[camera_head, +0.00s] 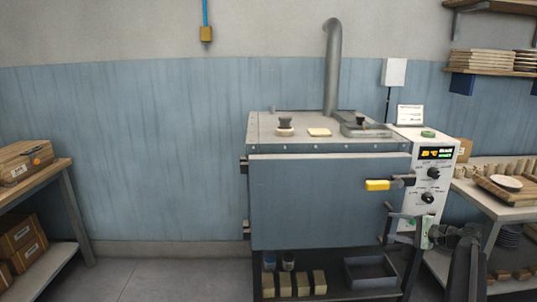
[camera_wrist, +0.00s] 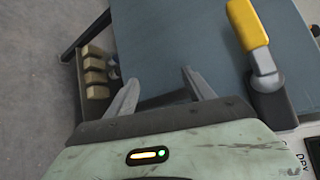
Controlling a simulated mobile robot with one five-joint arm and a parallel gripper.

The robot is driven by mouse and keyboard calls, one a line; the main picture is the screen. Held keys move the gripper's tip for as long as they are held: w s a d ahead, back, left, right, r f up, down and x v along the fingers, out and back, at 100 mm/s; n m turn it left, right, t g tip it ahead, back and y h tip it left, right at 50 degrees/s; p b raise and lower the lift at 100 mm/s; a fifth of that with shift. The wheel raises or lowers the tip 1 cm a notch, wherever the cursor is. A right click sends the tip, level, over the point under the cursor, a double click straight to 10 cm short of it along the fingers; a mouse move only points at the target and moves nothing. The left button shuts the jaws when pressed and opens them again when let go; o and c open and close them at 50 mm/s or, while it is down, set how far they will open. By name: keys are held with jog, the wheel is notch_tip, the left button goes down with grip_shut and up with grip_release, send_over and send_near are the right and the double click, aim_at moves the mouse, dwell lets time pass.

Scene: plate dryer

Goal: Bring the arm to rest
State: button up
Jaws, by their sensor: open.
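My gripper (camera_head: 386,225) is in front of the lower right part of the dryer's blue-grey door (camera_head: 315,200). In the wrist view my gripper (camera_wrist: 160,77) shows two spread fingers with nothing between them. The door looks shut, and its yellow-gripped handle (camera_head: 380,184) sticks out level, above my gripper. In the wrist view the handle (camera_wrist: 247,24) is to the right of the fingers, apart from them. My arm comes in from the lower right of the head view.
The control panel (camera_head: 430,178) is just behind and right of my gripper. A shelf under the dryer holds several tan blocks (camera_head: 302,284) and a dark tray (camera_head: 370,272). A table with a plate (camera_head: 507,183) stands at right. The floor (camera_head: 165,280) at left is clear.

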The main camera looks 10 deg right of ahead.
jog(key=s+a+f+n+g+h, duration=0.1)
jog(key=s+a+f+n+g, duration=0.2)
jog(key=a, duration=0.6)
jog(key=s+a+f+n+g, duration=0.15)
jog(key=a+f, duration=0.35)
jog(key=a, duration=0.5)
jog(key=s+a+f+n+g+h, duration=0.1)
jog(key=a+f+n+g, duration=0.25)
jog(key=a, duration=0.55)
jog(key=s+a+f+n+g+h, duration=0.2)
jog(key=s+a+f+n+h, duration=0.1)
jog(key=s+a, duration=0.35)
jog(key=s+a+f+n+g+h, duration=0.2)
jog(key=s+a+f+n+h, duration=0.1)
jog(key=s+a, duration=0.4)
notch_tip(320, 180, up, 16)
jog(key=d+p, duration=0.2)
jog(key=p, duration=1.4)
jog(key=shift+s+h, duration=0.3)
jog(key=shift+s, duration=0.15)
